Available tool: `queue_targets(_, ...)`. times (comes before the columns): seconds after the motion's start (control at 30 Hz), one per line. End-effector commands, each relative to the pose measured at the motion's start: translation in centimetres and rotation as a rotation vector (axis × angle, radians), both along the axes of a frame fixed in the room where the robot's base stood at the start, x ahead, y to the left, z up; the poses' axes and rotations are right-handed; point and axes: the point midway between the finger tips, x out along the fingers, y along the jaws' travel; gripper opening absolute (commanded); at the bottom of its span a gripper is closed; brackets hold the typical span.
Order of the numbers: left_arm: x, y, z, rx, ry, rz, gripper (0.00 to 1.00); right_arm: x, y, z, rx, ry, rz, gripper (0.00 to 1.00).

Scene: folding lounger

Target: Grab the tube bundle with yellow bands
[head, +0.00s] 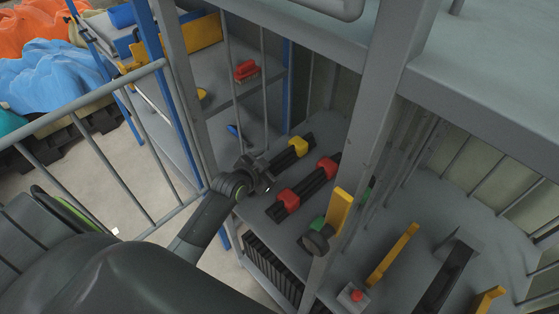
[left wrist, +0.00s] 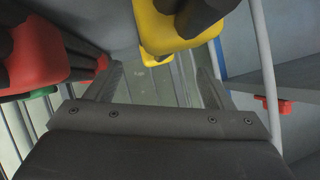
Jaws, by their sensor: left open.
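The tube bundle with yellow bands (head: 299,143) lies on a grey shelf (head: 285,232). Its dark tubes point toward my left gripper (head: 263,172), which is at the bundle's near end. In the left wrist view, the yellow-banded bundle (left wrist: 165,34) fills the top middle, just past and between the two spread fingers of my left gripper (left wrist: 158,80). The fingers are open and hold nothing. Whether they touch the bundle cannot be told. My right gripper is not in view.
A red-banded tube bundle (head: 288,200) lies beside the yellow one, and it shows at left in the wrist view (left wrist: 35,50). A green-banded bundle (head: 318,240) is partly hidden by a grey post (head: 372,110). Thin bars and a railing (head: 90,140) stand around the shelf.

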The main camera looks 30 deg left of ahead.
Motion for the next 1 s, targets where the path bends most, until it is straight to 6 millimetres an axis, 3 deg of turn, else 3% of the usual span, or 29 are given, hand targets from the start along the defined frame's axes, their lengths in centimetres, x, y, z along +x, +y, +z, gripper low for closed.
queue_targets(0.5, 3.8, -0.3, -2.6, -0.001, 0.000, 0.000, 0.76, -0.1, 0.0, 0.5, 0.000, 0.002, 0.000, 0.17)
queue_targets(0.87, 4.4, -0.4, -3.0, 0.000, 0.000, 0.000, 0.76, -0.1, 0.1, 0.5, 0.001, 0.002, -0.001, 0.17)
queue_targets(1.0, 4.4, -0.4, -3.0, 0.000, 0.000, 0.000, 0.61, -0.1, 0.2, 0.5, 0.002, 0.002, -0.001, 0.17)
